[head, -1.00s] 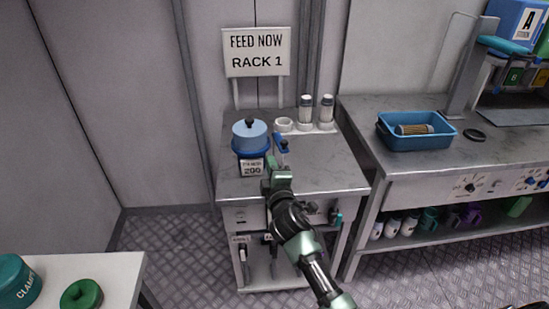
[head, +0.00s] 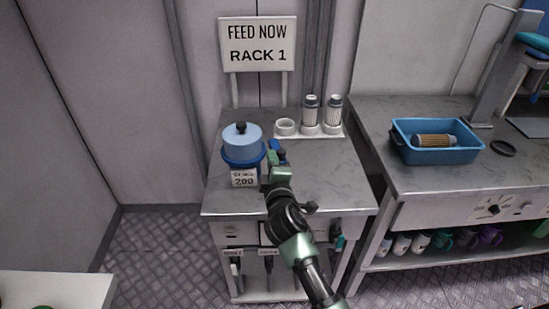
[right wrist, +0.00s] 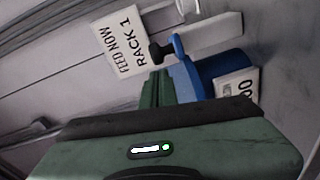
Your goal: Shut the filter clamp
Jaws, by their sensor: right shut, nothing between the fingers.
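The filter housing (head: 243,158) is a blue canister with a lighter blue lid (head: 242,136) and a black knob. It stands upright on the grey bench, with a tag reading 200 on its front. The blue clamp lever (head: 274,146) sticks out at its right side, partly hidden by my right gripper (head: 276,165). That gripper is shut and empty, close in front of the lever. In the right wrist view, its green fingers (right wrist: 157,88) are beside the blue housing (right wrist: 205,72); contact with the lever is unclear. My left gripper is out of view.
A white holder with two filter cartridges (head: 311,112) stands behind. A sign reading FEED NOW RACK 1 (head: 258,44) rises at the back. A blue tray (head: 465,155) with a filter lies on the right bench. The bench right of the gripper is clear.

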